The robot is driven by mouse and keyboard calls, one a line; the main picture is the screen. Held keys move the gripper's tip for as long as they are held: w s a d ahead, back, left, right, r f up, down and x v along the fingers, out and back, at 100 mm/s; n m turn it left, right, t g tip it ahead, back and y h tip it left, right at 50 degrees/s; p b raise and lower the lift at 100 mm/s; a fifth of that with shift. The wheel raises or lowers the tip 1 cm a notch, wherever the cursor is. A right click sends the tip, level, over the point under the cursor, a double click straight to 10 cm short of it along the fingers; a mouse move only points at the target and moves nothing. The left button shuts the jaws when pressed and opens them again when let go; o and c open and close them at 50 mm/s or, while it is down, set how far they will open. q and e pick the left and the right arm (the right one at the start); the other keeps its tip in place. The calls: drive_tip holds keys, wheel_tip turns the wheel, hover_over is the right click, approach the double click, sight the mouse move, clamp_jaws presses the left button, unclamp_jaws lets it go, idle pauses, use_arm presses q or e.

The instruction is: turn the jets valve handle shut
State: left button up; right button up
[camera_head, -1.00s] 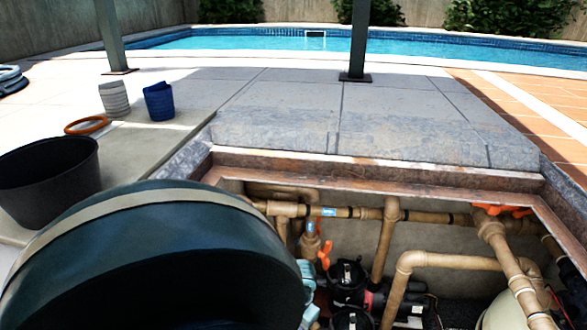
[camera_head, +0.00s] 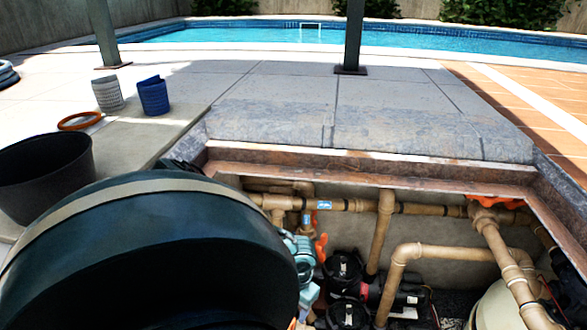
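An upright orange valve handle (camera_head: 320,247) shows in the pit, left of centre, below a tan pipe with blue labels (camera_head: 324,205). Another orange-red handle (camera_head: 495,202) lies along the pipe at the pit's right. The label lettering is too small to read, so I cannot tell which handle is the jets one. A pale blue-green mechanical part, which looks like mine, is close left of the upright handle and partly covers its valve. I cannot make out any fingertips of either gripper.
A large dark rounded shape with a cream band blocks the lower left. A black tub (camera_head: 45,175), blue basket (camera_head: 153,96) and grey basket (camera_head: 108,94) stand on the deck.

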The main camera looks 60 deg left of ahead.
use_arm(q)
wheel_tip(320, 180, up, 8)
drive_tip(key=shift+w+d, duration=0.15)
drive_tip(key=shift+w, duration=0.3)
drive_tip(key=shift+f, duration=0.1)
drive_tip(key=w+d+f+n+t+h+p, duration=0.1)
drive_tip(key=d+f+n+t+h, duration=0.2)
drive_tip(key=d, duration=0.8)
drive_tip(key=w+d+f+n+t+h, duration=0.15)
drive_tip(key=d+n, duration=0.35)
drive_tip(key=d, duration=0.6)
drive_tip(key=d+r+n+t, duration=0.2)
drive_tip(key=d+n+t, duration=0.1)
drive_tip(key=n, duration=0.7)
drive_tip(key=d+r+n+t+p, duration=0.1)
drive_tip(key=d+r+n+t, duration=0.2)
drive_tip(key=n, duration=0.7)
drive_tip(key=shift+s+d+t+y, duration=0.15)
drive_tip(key=shift+d+t+y, duration=0.35)
drive_tip(key=shift+t, duration=0.35)
